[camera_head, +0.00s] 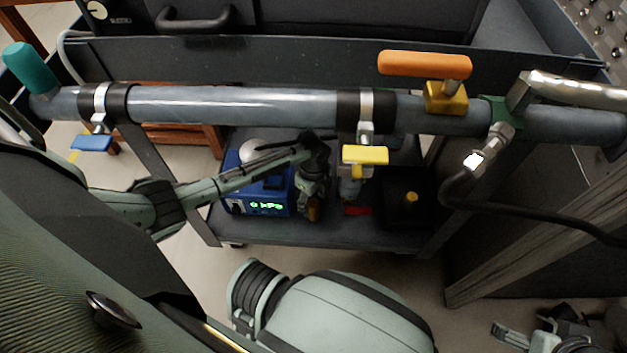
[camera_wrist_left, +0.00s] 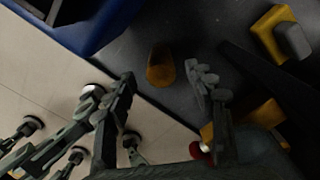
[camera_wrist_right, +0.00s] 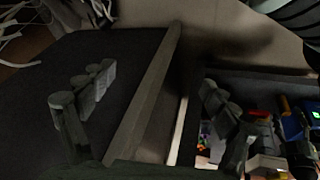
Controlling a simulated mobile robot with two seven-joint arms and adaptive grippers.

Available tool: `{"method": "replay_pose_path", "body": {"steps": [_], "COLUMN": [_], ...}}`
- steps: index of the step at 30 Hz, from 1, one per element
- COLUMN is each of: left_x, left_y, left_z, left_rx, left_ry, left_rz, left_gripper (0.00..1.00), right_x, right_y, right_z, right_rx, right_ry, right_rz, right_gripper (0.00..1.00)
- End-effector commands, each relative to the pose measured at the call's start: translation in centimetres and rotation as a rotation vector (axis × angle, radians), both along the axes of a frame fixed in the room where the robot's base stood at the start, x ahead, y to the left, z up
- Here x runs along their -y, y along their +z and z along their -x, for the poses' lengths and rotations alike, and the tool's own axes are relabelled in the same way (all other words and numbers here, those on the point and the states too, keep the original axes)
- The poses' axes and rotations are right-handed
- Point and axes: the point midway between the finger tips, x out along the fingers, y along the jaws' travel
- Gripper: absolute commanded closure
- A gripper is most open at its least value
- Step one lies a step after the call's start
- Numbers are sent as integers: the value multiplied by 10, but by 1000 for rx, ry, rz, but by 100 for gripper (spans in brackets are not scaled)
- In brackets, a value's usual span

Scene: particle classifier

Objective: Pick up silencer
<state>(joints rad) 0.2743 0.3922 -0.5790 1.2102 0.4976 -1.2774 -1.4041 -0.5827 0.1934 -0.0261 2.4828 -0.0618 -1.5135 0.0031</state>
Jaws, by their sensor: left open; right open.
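A small bronze-brown, round-ended cylinder, which looks like the silencer (camera_wrist_left: 160,67), stands on the dark shelf (camera_wrist_left: 190,35) in the left wrist view. It appears between and just beyond the fingertips of my left gripper (camera_wrist_left: 163,80), which is open; I cannot tell whether they touch. In the head view, my left gripper (camera_head: 311,188) hangs over the cart's lower shelf (camera_head: 335,232), with the brown cylinder (camera_head: 313,212) partly hidden below it. My right gripper (camera_wrist_right: 150,88) is open and empty in the right wrist view. It shows at the lower right of the head view (camera_head: 520,338).
A blue box with a green display (camera_head: 237,190) stands left of my left gripper. A yellow-handled part (camera_head: 365,156) and a dark box with an orange knob (camera_head: 409,210) are to its right. A grey pipe (camera_head: 250,107) with valves crosses above the shelf.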

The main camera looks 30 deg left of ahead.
Motion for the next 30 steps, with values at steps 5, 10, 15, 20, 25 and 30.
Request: {"method": "replay_pose_path", "body": {"steps": [5,10,15,20,25,30], "left_x": [0,0,0,0,0,0], "left_y": [-13,-15,-15,-15,-15,-14], "left_z": [0,-1,0,0,0,-1], "left_rx": [0,2,1,1,1,2], "left_ry": [0,0,0,0,0,0], "left_rz": [-1,-1,-1,-1,-1,-1], "left_gripper": [46,46,51,70,92,100], "right_x": [-13,-16,-16,-16,-16,-16], "right_y": [4,6,6,6,5,5], "right_z": [-19,-23,-23,-23,-23,-23], "right_rx": [85,104,103,103,102,102], "right_ry": [31,38,38,38,38,38], "right_rz": [-26,-31,-31,-31,-30,-30], "right_gripper": [13,13,13,13,13,13]}}
